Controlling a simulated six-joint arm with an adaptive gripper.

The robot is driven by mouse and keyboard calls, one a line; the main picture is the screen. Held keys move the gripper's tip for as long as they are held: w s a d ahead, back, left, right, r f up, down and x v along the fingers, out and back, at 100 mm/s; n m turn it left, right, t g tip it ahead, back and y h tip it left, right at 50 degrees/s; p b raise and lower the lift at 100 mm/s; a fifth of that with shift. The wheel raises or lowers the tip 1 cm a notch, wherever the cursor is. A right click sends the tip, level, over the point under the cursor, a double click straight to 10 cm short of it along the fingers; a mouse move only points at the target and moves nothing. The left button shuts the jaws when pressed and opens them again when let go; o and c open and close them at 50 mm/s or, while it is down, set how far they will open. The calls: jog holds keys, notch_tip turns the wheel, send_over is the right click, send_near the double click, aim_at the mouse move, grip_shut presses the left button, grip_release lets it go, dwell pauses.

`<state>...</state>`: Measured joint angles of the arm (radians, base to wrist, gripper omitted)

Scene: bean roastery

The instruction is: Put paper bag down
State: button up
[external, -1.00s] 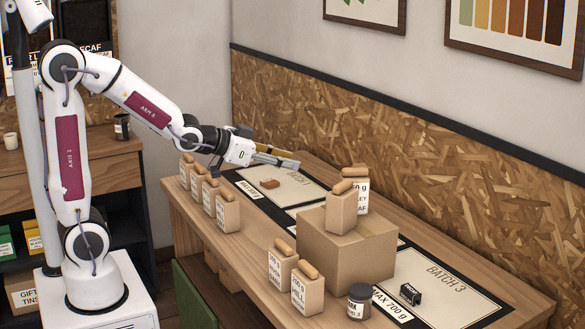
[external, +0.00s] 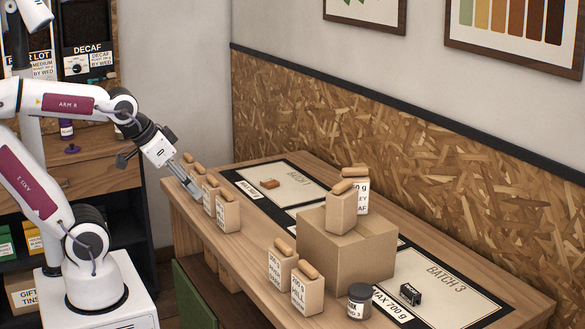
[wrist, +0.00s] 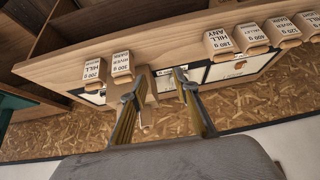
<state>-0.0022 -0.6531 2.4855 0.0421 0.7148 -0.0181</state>
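My gripper (external: 190,187) is by the left end of the table, overlapping the row of paper bags in the external view. In the wrist view (wrist: 155,86) its two fingers are spread, with no bag between them. Several tan paper bags with rolled tops and white labels stand upright in that row, the nearest one (external: 228,212) showing clearly. One bag (external: 341,211) stands on a cardboard box, and another (external: 356,195) is partly hidden behind it. Two more bags (external: 281,265) (external: 307,292) stand at the front edge; they also show in the wrist view (wrist: 94,72).
The cardboard box (external: 345,253) takes up the table's middle. The BATCH 1 mat (external: 290,180) holds a small brown block (external: 270,183). The BATCH 3 mat (external: 455,290) holds a black item (external: 410,294). A dark jar (external: 359,301) stands near the front edge.

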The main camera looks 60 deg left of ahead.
jog(key=shift+g, duration=0.6)
jog(key=s, duration=0.3)
jog(key=s+f, duration=0.1)
jog(key=s, duration=0.1)
jog(key=shift+s+d, duration=0.1)
jog(key=shift+d, duration=0.3)
